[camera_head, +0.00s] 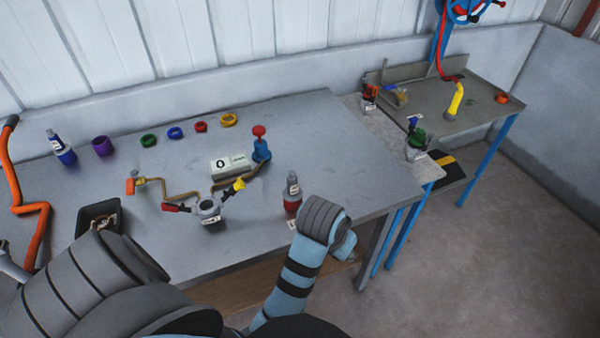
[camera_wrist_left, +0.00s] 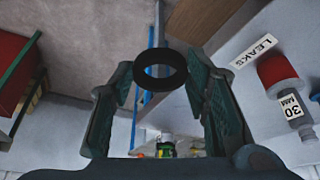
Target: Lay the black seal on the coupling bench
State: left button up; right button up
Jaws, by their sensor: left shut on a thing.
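The black seal (camera_wrist_left: 160,71) is a thick black ring, seen in the left wrist view. My left gripper (camera_wrist_left: 165,85) is shut on it and holds it in the air between the fingertips. In the head view my arm hides these fingers and the seal, near the large table's front edge. A narrow speckled bench (camera_head: 427,172) with blue legs stands right of the large grey table (camera_head: 330,120). A farther grey bench (camera_head: 460,113) stands beyond it. No readable sign shows which is the coupling bench. My right gripper is not in view.
A red-and-grey bottle (camera_head: 292,195) stands by the table's front edge; it also shows in the left wrist view (camera_wrist_left: 285,90). A green-topped fitting (camera_head: 416,142) and a red fitting (camera_head: 370,92) stand on the narrow bench. Coloured rings and a pipe assembly occupy the large table.

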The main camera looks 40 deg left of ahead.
aim_at(343, 181)
jog(key=z, duration=0.8)
jog(key=i, duration=2.1)
jog(key=u, duration=3.4)
